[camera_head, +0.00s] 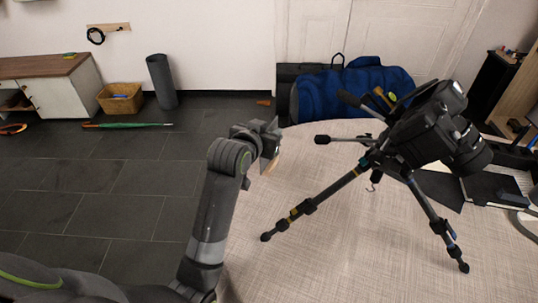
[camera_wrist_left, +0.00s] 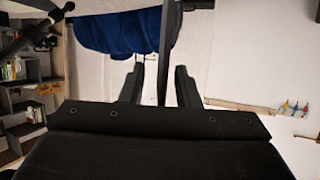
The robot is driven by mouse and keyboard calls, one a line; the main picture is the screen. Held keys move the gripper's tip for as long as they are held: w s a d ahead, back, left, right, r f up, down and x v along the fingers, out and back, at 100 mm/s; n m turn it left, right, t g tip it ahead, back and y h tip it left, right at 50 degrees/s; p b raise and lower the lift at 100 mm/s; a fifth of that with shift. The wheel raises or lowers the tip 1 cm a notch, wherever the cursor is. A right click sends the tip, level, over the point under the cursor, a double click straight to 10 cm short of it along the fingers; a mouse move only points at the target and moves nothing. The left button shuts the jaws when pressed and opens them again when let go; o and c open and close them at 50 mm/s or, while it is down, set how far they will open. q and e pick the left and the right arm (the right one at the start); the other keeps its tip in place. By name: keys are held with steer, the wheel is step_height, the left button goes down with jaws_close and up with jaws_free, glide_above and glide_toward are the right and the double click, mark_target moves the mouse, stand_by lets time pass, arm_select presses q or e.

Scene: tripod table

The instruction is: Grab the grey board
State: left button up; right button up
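My left gripper (camera_head: 270,143) is over the left edge of the round table (camera_head: 330,240). In the left wrist view its two dark fingers (camera_wrist_left: 158,88) stand apart with a gap between them. A dark upright strip (camera_wrist_left: 166,45) shows in that gap; I cannot tell what it is or whether the fingers touch it. A flat dark grey board-like piece (camera_head: 440,188) lies at the right side of the table, behind the tripod legs and partly hidden. I cannot tell for sure that it is the grey board. My right gripper is out of view.
A black tripod with a camera (camera_head: 425,130) stands on the table, legs spread, right of my left gripper. A blue bag (camera_head: 350,92) is behind the table. A basket (camera_head: 120,98) and a grey roll (camera_head: 162,82) stand by the wall. The table's front is clear.

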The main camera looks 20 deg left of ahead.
arm_select(q)
jaws_close()
